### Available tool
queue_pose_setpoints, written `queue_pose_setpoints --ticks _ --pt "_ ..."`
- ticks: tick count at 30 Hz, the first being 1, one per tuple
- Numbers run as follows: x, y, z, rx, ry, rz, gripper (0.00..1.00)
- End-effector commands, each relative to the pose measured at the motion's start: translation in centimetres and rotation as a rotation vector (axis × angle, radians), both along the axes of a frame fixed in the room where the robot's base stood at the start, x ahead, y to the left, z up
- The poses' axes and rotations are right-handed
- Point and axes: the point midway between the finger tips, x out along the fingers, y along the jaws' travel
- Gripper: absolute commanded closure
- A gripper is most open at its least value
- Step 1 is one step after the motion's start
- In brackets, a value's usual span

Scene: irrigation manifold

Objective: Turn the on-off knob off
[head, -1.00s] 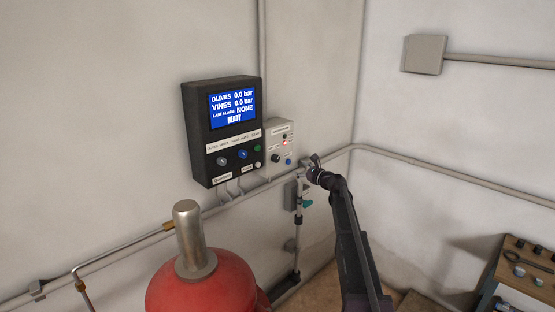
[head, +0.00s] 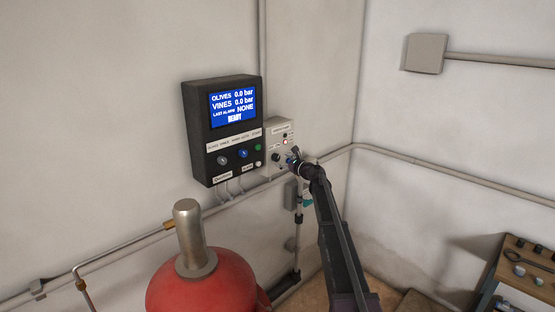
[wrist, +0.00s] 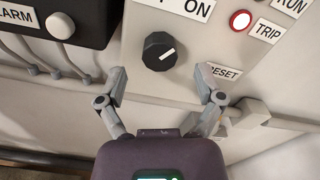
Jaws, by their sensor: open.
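The on-off knob is a black round knob (wrist: 160,51) with a white pointer line on the light grey box; part of an "ON" label shows above it in the wrist view. The pointer line slants up to the right. In the head view the knob (head: 276,157) shows small, just left of my gripper. My gripper (wrist: 168,88) is open and empty, its two fingers spread below and to either side of the knob, apart from it. In the head view my gripper (head: 293,157) is at the lower right of the grey box.
The grey box (head: 283,126) carries a lit red TRIP lamp (wrist: 240,20) and a RESET label (wrist: 225,72). A black controller (head: 193,132) with a blue screen stands close on its left. A pipe (head: 405,158) runs along the wall. A red tank (head: 220,285) stands in front.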

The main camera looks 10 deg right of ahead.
Motion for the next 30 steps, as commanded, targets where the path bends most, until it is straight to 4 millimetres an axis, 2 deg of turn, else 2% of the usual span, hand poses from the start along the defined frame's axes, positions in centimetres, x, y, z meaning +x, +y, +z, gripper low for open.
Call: queue_pose_setpoints --ticks 3,9,22,23,30 --pt "1.5 0.9 0.0 0.000 0.000 0.001 0.14" --pt "2.8 1.9 0.0 0.000 0.000 0.000 0.14" --pt "3.1 2.2 0.0 0.000 0.000 -0.001 0.14" --pt "3.1 2.2 0.0 0.000 0.000 -0.001 0.20" --pt "3.1 2.2 0.0 0.000 0.000 -0.001 0.91"
